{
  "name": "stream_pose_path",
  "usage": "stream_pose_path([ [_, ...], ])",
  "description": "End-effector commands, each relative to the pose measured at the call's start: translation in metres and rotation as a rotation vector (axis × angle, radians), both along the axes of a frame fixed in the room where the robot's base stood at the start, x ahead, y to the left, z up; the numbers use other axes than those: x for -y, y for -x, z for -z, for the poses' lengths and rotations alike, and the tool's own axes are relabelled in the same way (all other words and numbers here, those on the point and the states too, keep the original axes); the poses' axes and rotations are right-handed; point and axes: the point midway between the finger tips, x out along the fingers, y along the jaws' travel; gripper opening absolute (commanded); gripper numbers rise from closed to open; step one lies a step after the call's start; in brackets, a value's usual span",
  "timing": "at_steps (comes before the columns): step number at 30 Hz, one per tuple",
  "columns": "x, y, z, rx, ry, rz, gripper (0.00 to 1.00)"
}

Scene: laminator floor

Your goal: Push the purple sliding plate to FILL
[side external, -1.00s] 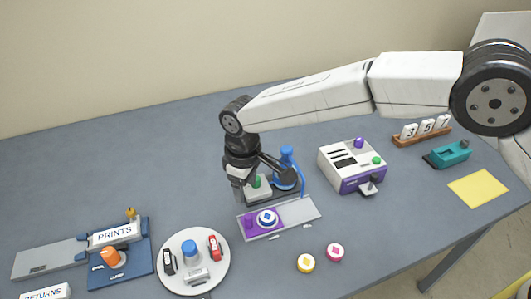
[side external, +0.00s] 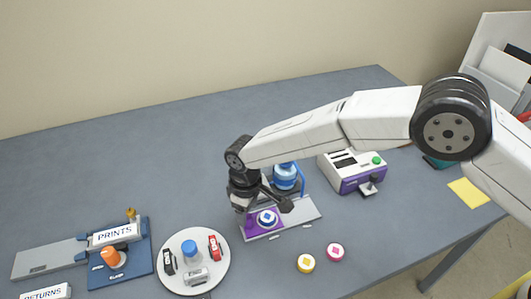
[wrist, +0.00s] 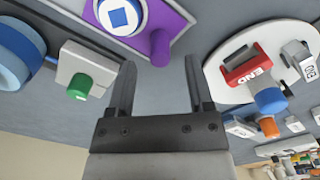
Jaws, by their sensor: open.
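The purple sliding plate (side external: 254,228) lies at the left end of its grey track (side external: 304,211), with bare track to its right. A white token with a blue diamond (side external: 267,217) sits on it. In the wrist view the plate (wrist: 172,15) is at the top, with its upright purple knob (wrist: 160,46) just beyond the fingertips. My gripper (wrist: 159,63) is open and empty, its fingers on either side of the knob's line but apart from it. In the side view my gripper (side external: 240,207) hangs low by the plate's left end and hides the knob. No FILL label is readable.
The purple-white machine (side external: 352,172) is to the right. A round white tray (side external: 217,279) stands left, in front. Yellow (side external: 306,263) and pink (side external: 335,252) tokens lie in front.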

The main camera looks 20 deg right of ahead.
Motion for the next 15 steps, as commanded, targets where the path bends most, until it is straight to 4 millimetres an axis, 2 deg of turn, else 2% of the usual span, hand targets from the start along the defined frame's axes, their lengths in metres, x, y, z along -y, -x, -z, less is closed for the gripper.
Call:
stream_pose_path([
  [7,0.000,0.000,0.027,-0.001,0.001,0.000,0.67],
  [15,0.000,0.000,0.036,0.001,-0.001,0.000,0.67],
])
